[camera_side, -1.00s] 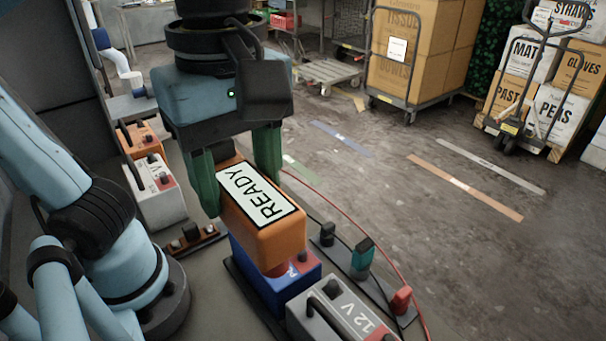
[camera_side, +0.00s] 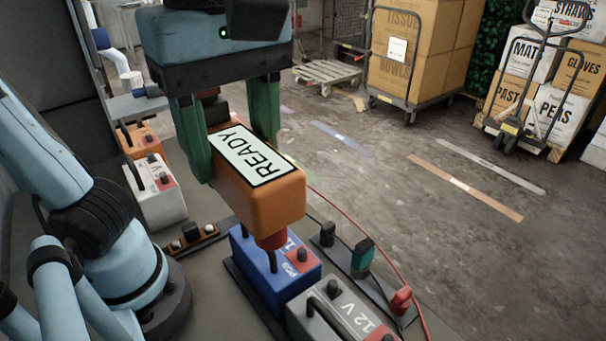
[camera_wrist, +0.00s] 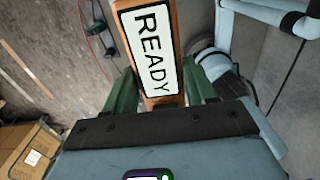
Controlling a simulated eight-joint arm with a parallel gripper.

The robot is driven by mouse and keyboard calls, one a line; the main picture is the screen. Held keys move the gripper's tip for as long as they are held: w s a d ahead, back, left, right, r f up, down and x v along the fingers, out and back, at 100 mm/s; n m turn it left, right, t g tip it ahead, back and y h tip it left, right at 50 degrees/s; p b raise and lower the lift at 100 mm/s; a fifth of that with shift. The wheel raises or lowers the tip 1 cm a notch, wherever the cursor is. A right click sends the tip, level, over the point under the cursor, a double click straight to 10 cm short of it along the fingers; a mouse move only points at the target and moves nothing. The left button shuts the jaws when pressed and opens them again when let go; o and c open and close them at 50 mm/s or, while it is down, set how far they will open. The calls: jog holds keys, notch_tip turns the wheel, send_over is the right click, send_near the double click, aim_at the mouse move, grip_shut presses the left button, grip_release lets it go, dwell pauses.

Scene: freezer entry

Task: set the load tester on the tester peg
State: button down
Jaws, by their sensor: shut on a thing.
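The load tester (camera_side: 270,205), an orange block with a white READY label and a red tip underneath, hangs in the air above the blue battery (camera_side: 275,270). My gripper (camera_side: 228,140) has its green fingers shut on the tester's sides. In the wrist view the tester (camera_wrist: 163,98) shows label up between the fingers (camera_wrist: 160,95). I cannot tell for sure which part is the tester peg. A dark strip (camera_side: 345,279) on the bench carries a dark post (camera_side: 327,233), a green clip (camera_side: 362,258) and a red clip (camera_side: 401,300). A small brown block (camera_side: 194,242) with dark and light knobs lies to the left.
A grey 12 V battery (camera_side: 338,312) stands in front of the blue one. A white battery (camera_side: 155,192) and an orange one (camera_side: 140,140) stand at the left. A red cable (camera_side: 375,245) curves along the bench's right edge. Carts with boxes (camera_side: 420,45) are far behind.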

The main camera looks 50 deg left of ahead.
jog(key=shift+w+a+r, duration=0.1)
jog(key=shift+w+r, duration=0.15)
jog(key=shift+r, duration=0.35)
jog(key=shift+w+a+r, duration=0.1)
jog(key=shift+w+r, duration=0.15)
jog(key=shift+r, duration=0.35)
jog(key=w+a+r, duration=0.1)
jog(key=w+a, duration=1.4)
jog(key=a+f, duration=0.1)
jog(key=a, duration=2.4)
notch_tip(320, 180, down, 22)
jog(key=shift+d, duration=0.25)
jog(key=shift+s+f, duration=0.1)
jog(key=shift+f, duration=1.9)
